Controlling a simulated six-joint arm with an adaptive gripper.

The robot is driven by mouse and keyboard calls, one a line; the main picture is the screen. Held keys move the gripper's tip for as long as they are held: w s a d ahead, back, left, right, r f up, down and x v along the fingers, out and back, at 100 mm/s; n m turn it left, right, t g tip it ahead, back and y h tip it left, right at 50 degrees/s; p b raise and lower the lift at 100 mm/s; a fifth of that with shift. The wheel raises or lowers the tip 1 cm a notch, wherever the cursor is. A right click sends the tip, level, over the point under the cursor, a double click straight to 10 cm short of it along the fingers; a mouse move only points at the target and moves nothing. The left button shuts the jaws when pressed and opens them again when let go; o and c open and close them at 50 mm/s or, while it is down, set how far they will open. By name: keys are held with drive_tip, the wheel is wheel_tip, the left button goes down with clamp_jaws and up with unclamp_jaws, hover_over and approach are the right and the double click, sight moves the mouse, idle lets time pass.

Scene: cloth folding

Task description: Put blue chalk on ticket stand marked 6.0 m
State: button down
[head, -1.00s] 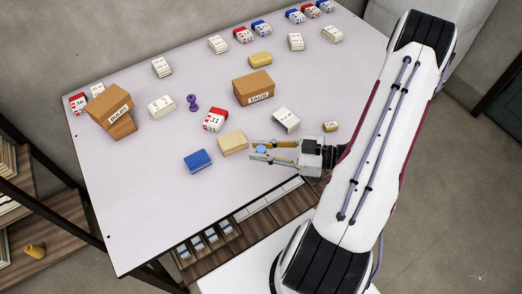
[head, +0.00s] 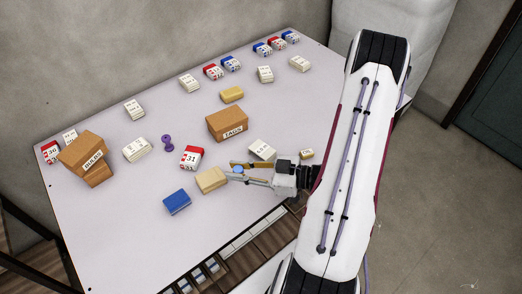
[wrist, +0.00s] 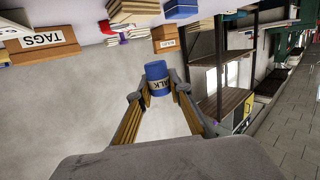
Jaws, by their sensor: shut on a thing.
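My gripper (head: 236,170) is shut on the blue chalk (wrist: 157,77), a small blue cylinder with a pale label reading "ALK" in the wrist view. Its light blue end (head: 238,169) shows between the fingertips in the head view. The gripper is over the front part of the table, beside a tan block (head: 212,180); its exact height is hard to tell. A white ticket stand (head: 262,150), with small print that looks like 6.0 m, lies just behind and right of the fingertips. Its top looks bare.
Several other white stands or cards, such as one (head: 136,149), lie across the table (head: 120,225). Brown boxes marked TAGS (head: 228,124) and RULERS (head: 85,157), a blue block (head: 176,202), a purple piece (head: 167,142) and a red-white 31 calendar (head: 191,157) stand around. The front left is clear.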

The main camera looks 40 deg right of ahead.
drive_tip(key=w+d+r+m+t+h, duration=0.25)
drive_tip(key=w+d+m+h, duration=0.2)
drive_tip(key=d, duration=0.35)
drive_tip(key=m+h, duration=0.4)
drive_tip(key=h, duration=0.2)
hover_over(268, 154)
drive_tip(key=shift+r+t, duration=0.15)
drive_tip(key=shift+t, duration=0.3)
drive_tip(key=shift+f, duration=2.95)
drive_tip(key=shift+f, duration=2.05)
drive_tip(key=shift+f, duration=0.1)
drive_tip(key=c, duration=1.8)
unclamp_jaws()
drive_tip(key=shift+c, duration=0.2)
